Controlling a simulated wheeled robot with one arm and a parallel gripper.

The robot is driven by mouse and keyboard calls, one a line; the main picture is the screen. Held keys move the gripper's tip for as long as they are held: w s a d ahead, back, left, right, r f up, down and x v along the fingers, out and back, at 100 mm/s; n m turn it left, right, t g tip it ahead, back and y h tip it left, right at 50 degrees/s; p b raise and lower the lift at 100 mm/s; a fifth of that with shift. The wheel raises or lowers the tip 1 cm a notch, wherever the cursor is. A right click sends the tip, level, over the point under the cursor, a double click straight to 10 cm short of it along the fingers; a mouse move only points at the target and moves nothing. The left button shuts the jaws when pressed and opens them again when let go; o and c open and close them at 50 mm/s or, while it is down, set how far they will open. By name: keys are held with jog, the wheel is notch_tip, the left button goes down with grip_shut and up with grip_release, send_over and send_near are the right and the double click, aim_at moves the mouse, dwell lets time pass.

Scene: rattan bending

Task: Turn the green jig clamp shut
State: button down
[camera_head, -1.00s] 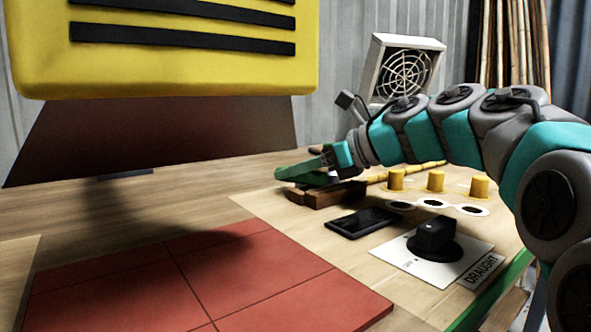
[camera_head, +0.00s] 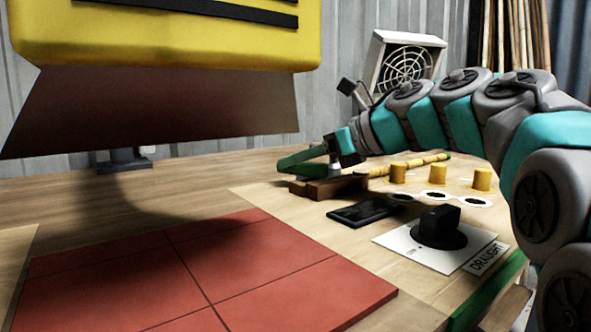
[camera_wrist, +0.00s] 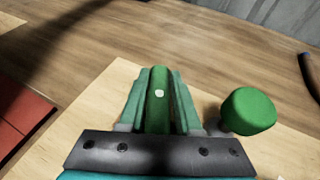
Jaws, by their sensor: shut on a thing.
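The green jig clamp shows in the wrist view as a long green lever (camera_wrist: 158,95) with a small white dot. My gripper (camera_wrist: 157,85) has one teal finger along each side of the lever and is shut on it. In the head view my gripper (camera_head: 305,158) reaches left over a brown wooden block (camera_head: 335,188). The green clamp is there at the fingers, but finger and lever are hard to tell apart. A rounded green knob (camera_wrist: 248,111) stands right of the fingers in the wrist view, apart from them.
A red tiled mat (camera_head: 200,275) lies in front. A large yellow hood (camera_head: 170,40) hangs at upper left. Yellow pegs (camera_head: 398,173), a dark flat box (camera_head: 364,213) and a black draught knob (camera_head: 437,228) sit right of the block. A fan (camera_head: 405,65) stands behind.

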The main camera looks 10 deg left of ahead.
jog(key=shift+d+r+m+t+b, duration=0.25)
jog(key=shift+t+b, duration=0.25)
jog(key=shift+b, duration=0.35)
jog(key=shift+f+b, duration=0.25)
jog(key=shift+b, duration=0.25)
jog(key=shift+a+f+m+t+h+b, duration=0.15)
jog(key=shift+f+m+t+h+b, duration=0.25)
jog(key=shift+m+h, duration=0.15)
jog(key=shift+w+a+f+m+t+h+p, duration=0.1)
jog(key=shift+m+t+h+p, duration=0.15)
jog(key=shift+m+t+h, duration=0.35)
jog(key=shift+w+m+t+h+p, duration=0.1)
jog(key=shift+m+t+h+p, duration=0.15)
jog(key=shift+m+t, duration=0.6)
jog(key=c, duration=0.6)
grip_release()
jog(key=shift+r, duration=0.2)
